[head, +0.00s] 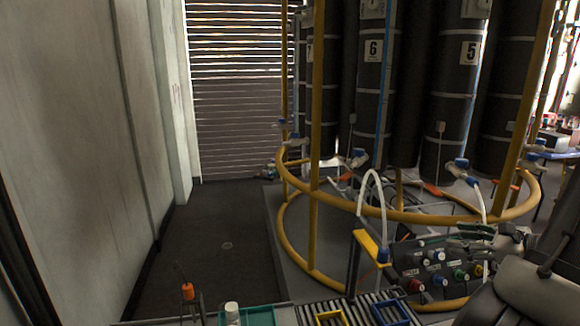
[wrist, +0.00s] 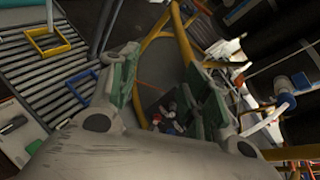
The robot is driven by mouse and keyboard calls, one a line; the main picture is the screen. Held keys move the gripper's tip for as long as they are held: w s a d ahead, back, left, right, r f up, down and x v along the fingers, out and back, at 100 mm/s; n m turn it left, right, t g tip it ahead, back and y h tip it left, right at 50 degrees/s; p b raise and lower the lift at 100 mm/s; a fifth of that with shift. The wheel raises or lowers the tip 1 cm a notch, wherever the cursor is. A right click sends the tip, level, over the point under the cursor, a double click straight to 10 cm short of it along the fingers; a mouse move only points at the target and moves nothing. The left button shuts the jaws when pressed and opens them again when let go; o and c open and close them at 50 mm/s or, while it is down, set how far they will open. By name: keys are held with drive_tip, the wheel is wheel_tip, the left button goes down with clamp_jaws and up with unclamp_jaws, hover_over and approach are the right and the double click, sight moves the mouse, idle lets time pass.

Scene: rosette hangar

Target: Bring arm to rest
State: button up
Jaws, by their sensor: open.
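My gripper (wrist: 165,88) shows in the wrist view with its two green-padded fingers spread apart and nothing between them. In the head view my gripper (head: 466,236) is at the lower right, just above and behind the grey control panel (head: 438,266) with coloured knobs. My grey arm fills the lower right corner of the head view. Whether the gripper touches the panel cannot be told.
A yellow tubular ring rail (head: 400,214) surrounds dark numbered cylinders (head: 373,85). A slatted rack (head: 345,312) holds a yellow frame (head: 330,318) and a blue frame (head: 390,312). A green tray (head: 258,316) stands left of it. Open floor (head: 220,235) lies between wall and rail.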

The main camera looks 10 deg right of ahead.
drive_tip(key=s+a+r+n+g, duration=0.4)
drive_tip(key=s+a+n+g, duration=0.6)
drive_tip(key=s+n, duration=0.35)
drive_tip(key=a+r+n+t+h, duration=0.1)
drive_tip(key=a+r+n+h, duration=0.1)
drive_tip(key=r+n, duration=0.4)
drive_tip(key=w+a+r+n+t+h, duration=0.1)
drive_tip(key=a+r+n+h, duration=0.1)
drive_tip(key=r+n+h, duration=0.2)
wheel_tip(320, 180, up, 2)
drive_tip(key=n, duration=0.3)
drive_tip(key=shift+a+r, duration=0.2)
drive_tip(key=shift+r, duration=0.05)
drive_tip(key=shift+o, duration=0.3)
drive_tip(key=shift+w, duration=0.1)
